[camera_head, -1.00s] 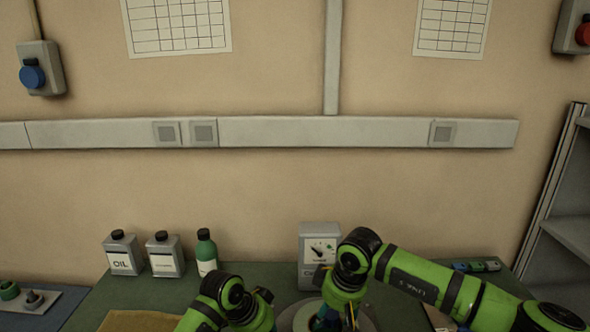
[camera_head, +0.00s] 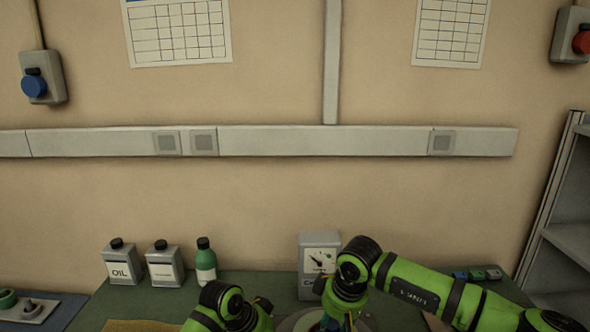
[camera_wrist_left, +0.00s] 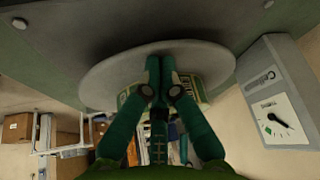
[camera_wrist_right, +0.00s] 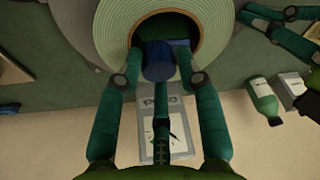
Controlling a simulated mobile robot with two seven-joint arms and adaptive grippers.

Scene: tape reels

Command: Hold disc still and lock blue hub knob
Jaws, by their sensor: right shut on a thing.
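The grey disc (camera_head: 296,322) is mostly cut off at the bottom of the head view. In the right wrist view it carries a pale green tape reel (camera_wrist_right: 112,32) with a dark centre opening. The blue hub knob (camera_wrist_right: 158,62) sits in that opening. My right gripper (camera_wrist_right: 160,64) is shut on the blue knob, one finger on each side. My left gripper (camera_wrist_left: 161,62) has its fingertips together at the disc's face (camera_wrist_left: 108,85), near the rim. Whether they touch the disc I cannot tell. In the head view both grippers' fingertips are hidden or cut off.
A grey meter box (camera_head: 310,287) stands right behind the disc. An oil can (camera_head: 121,266), a second can (camera_head: 163,268) and a green bottle (camera_head: 205,262) stand at the back left. Small coloured blocks (camera_head: 477,275) lie at the back right. A shelf (camera_head: 570,240) stands right of the bench.

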